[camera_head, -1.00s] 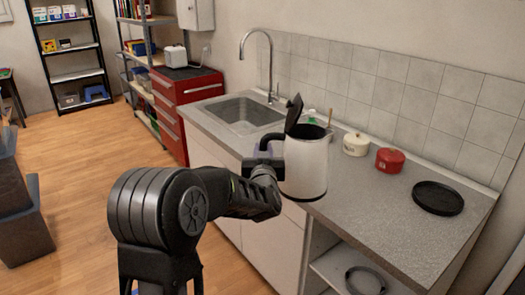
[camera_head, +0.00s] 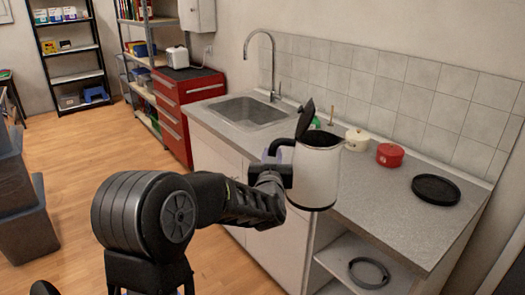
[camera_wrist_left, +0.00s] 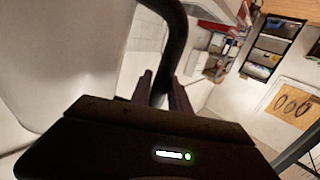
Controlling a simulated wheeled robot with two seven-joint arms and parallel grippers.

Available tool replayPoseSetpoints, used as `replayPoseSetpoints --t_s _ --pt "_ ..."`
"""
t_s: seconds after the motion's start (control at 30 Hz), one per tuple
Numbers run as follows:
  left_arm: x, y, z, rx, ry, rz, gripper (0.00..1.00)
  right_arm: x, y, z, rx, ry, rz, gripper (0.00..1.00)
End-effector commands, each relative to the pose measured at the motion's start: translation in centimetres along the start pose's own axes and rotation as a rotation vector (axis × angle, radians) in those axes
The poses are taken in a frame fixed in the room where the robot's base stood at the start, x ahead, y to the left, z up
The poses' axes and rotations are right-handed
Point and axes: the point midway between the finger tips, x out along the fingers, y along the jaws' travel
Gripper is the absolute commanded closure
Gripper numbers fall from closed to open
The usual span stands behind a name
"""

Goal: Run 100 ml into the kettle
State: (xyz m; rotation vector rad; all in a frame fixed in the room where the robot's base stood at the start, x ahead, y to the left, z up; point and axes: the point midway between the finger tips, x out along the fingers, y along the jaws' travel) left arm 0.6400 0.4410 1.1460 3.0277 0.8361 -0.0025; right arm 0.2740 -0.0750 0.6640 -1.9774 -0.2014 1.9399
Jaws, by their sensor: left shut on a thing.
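The white kettle (camera_head: 315,176) with a black lid (camera_head: 306,120) standing open is held up in front of the counter edge. My left gripper (camera_head: 282,174) is shut on its black handle, and the kettle looks roughly upright. In the left wrist view the gripper fingers (camera_wrist_left: 161,90) close around the dark handle (camera_wrist_left: 174,40), with the white kettle body (camera_wrist_left: 70,50) at the left. The tall curved tap (camera_head: 262,38) rises behind the sink (camera_head: 245,112), left of and beyond the kettle. Whether there is water in the kettle cannot be seen. My right gripper is not in view.
The counter (camera_head: 390,205) carries a cream pot (camera_head: 357,139), a red pot (camera_head: 390,155) and a black round plate (camera_head: 436,190). A green bottle, partly hidden, stands behind the kettle. A red drawer cabinet (camera_head: 186,95) stands left of the sink.

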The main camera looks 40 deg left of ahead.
Motion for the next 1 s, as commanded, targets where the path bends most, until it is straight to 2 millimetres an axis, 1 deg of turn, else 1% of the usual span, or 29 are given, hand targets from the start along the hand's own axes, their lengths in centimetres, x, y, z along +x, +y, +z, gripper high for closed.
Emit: replayPoseSetpoints --t_s 0.07,0.27,0.37,0.47,0.5,0.6,0.7,0.83,0.9,1.0 --pt "-0.6 1.2 0.1 -0.006 0.009 0.027 1.0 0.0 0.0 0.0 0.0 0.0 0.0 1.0" --pt "-2.6 5.1 2.3 -0.005 0.007 0.123 1.0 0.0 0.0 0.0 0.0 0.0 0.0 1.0" --pt "-4.4 7.9 4.3 -0.002 0.005 0.197 1.0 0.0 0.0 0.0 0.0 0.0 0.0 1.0" --pt "-6.6 10.9 6.7 0.0 0.003 0.282 1.0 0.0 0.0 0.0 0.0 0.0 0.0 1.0" --pt "-7.7 12.2 7.7 -0.002 0.002 0.32 1.0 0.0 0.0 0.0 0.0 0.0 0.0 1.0" --pt "-10.2 14.9 10.2 -0.001 0.001 0.403 1.0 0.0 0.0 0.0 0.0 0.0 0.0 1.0" --pt "-12.3 16.8 12.4 -0.003 0.003 0.466 1.0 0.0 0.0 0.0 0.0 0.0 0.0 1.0" --pt "-14.2 18.3 14.7 -0.005 0.004 0.515 1.0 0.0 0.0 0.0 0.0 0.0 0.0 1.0" --pt "-14.8 18.8 15.5 -0.006 0.006 0.531 1.0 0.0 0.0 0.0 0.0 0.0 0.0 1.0" --pt "-15.2 19.1 16.1 -0.007 0.008 0.539 1.0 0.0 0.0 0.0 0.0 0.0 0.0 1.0"
